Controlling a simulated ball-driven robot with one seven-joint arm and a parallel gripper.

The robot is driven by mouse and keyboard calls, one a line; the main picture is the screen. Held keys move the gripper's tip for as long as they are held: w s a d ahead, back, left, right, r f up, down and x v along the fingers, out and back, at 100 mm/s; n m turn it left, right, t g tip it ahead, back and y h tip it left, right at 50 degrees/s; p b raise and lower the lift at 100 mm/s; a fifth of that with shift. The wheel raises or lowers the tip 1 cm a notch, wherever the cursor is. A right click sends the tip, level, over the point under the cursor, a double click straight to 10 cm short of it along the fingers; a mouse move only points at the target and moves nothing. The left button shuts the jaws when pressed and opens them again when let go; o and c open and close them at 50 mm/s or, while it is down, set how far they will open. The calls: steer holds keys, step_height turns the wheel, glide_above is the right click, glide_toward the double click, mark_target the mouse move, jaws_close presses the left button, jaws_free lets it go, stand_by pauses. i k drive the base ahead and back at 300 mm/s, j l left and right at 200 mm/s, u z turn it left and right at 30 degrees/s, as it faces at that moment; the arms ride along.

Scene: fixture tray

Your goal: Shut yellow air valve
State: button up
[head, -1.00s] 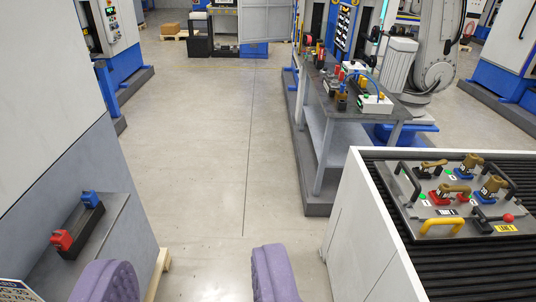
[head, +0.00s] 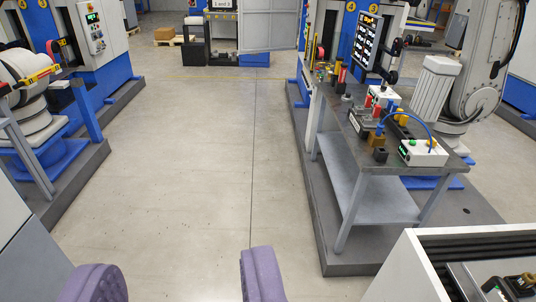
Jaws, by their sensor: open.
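My gripper (head: 172,274) shows as two purple fingers at the bottom edge, wide apart with bare floor between them. It is open and empty, far from the bench. The grey metal bench (head: 362,193) stands ahead on the right, with small fixtures on its top. A white box (head: 424,153) with a blue hose sits at its near end. A small yellow part shows among the fixtures; I cannot tell whether it is the yellow air valve. The fixture tray (head: 462,279) is mostly cut off at the lower right corner.
A white cabinet (head: 405,270) with a dark ribbed top holds the fixture tray. A robot arm (head: 474,75) stands behind the bench. Blue and white machines line the left, with a yellow-topped unit (head: 30,80). The concrete aisle (head: 190,150) between is clear.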

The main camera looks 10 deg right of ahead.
mark_target(434, 143)
steer(key=i+z, duration=0.2)
steer(key=i, duration=0.65)
steer(key=i+j+z, duration=0.15)
steer(key=i, duration=0.7)
steer(key=i+z, duration=0.75)
steer(key=i+j+z, duration=0.2)
steer(key=z, duration=0.15)
steer(key=i+j, duration=0.05)
